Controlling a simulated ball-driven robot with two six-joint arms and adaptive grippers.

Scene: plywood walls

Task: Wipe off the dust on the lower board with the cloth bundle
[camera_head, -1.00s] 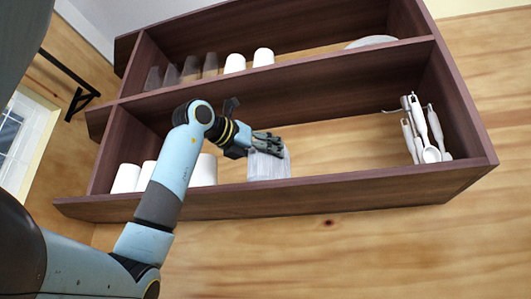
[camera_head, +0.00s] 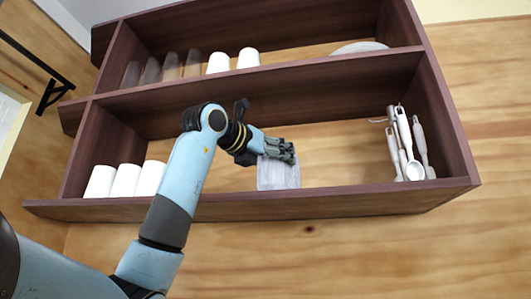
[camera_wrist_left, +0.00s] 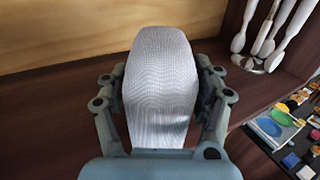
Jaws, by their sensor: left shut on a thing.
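The cloth bundle (camera_head: 278,176) is a pale, ribbed white block on the lower board (camera_head: 350,198) of a dark wooden shelf unit. My left gripper (camera_head: 280,152) is shut on its upper part. In the left wrist view the bundle (camera_wrist_left: 162,85) stands between the two fingers, and the brown lower board (camera_wrist_left: 55,115) lies beneath it. I cannot tell from these views whether its underside touches the board. I cannot make out dust on the board. My right gripper is not in view.
White cups (camera_head: 125,181) stand at the left end of the lower board. White utensils (camera_head: 408,150) stand in a holder at its right end, with clear board between them and the bundle. More cups (camera_head: 248,58) and a plate (camera_head: 360,47) are on the upper shelf. Small coloured items (camera_wrist_left: 275,128) lie below.

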